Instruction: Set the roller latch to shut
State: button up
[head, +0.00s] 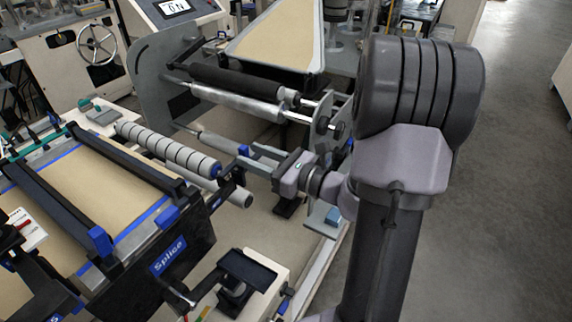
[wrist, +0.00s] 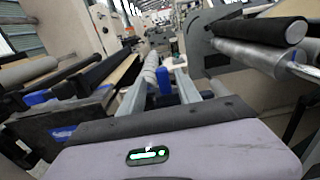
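A small blue piece, which looks like the roller latch (head: 243,150), shows at my gripper's fingertips in the head view. In the wrist view the blue latch (wrist: 164,80) stands upright between the two grey fingers, closer to the right one. My gripper (head: 246,155) reaches left from the wrist, with its fingers apart. In the wrist view my gripper (wrist: 162,85) has a visible gap on the left of the blue piece. I cannot tell whether the right finger touches it. The latch's lower part is hidden behind my gripper body.
A roller with dark bands (head: 167,150) and a grey bar (head: 232,195) lie left of my gripper. The splice table (head: 130,200) is at the left. A dark roller (head: 235,82) and a metal roller (head: 235,103) are mounted behind. A small black tray (head: 248,268) stands in front.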

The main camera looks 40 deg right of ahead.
jog(key=p+v, duration=0.1)
jog(key=v, duration=1)
jog(key=s+a+n+g+y, duration=0.2)
jog(key=a+n+g+y, duration=0.3)
jog(key=a+n+g, duration=1)
jog(key=s+a+n+h, duration=0.5)
jog(key=s+a+n, duration=0.15)
jog(key=a, duration=0.35)
jog(key=r+n+t+h, duration=0.1)
jog(key=n, duration=0.1)
jog(key=d+r+n+t+h, duration=0.1)
jog(key=r+n, duration=0.1)
jog(key=r+n+t+h, duration=0.1)
jog(key=n+h, duration=0.1)
jog(key=shift+s+d+r+t, duration=0.15)
jog(key=shift+s+r+t, duration=0.1)
jog(key=shift+s+t, duration=0.15)
